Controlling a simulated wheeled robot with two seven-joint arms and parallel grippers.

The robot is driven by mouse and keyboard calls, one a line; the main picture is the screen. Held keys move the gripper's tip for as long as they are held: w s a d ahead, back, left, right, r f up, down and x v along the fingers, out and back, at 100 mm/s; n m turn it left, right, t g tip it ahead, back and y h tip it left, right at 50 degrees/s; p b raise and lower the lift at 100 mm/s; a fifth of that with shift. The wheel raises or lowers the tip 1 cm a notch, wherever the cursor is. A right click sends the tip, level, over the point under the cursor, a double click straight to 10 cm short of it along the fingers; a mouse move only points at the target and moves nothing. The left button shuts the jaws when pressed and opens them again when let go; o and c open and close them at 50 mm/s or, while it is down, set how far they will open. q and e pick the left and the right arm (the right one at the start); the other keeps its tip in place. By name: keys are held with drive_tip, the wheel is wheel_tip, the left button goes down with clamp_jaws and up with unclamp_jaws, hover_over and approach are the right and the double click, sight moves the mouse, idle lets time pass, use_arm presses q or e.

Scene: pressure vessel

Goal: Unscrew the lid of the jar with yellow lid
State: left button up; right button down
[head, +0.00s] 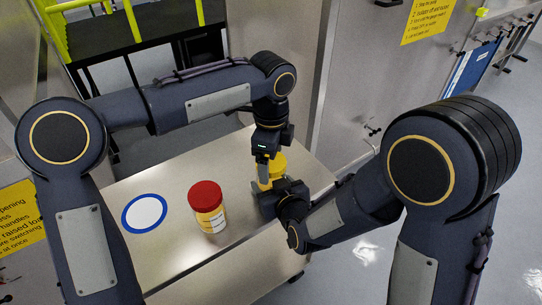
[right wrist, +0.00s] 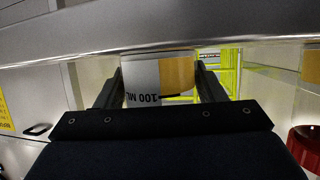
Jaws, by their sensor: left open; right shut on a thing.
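The jar with the yellow lid (head: 278,165) stands at the right part of the steel table, mostly hidden behind my grippers. My left gripper (head: 265,170) points straight down at the lid from above, its fingers open; whether they touch the lid cannot be told. My right gripper (head: 272,203) comes in from the right, low, and is shut on the jar's body. In the right wrist view, the jar's white and yellow body (right wrist: 158,80) with "100 ML" upside down sits between the two fingers of the right gripper (right wrist: 158,88).
A jar with a red lid (head: 207,207) stands to the left on the steel table (head: 180,262). A white disc with a blue rim (head: 144,213) lies left of it. Steel cabinets stand behind, with a black stair and yellow-green rails (head: 135,20) at back left.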

use_arm(q)
wheel_tip(320, 180, up, 4)
drive_tip(key=shift+r, duration=0.2)
drive_tip(key=shift+o, duration=0.4)
wheel_tip(320, 180, up, 3)
drive_tip(key=m, duration=0.3)
drive_tip(key=shift+r, duration=0.15)
wheel_tip(320, 180, down, 8)
drive_tip(key=shift+r, duration=0.15)
drive_tip(key=shift+c, duration=0.3)
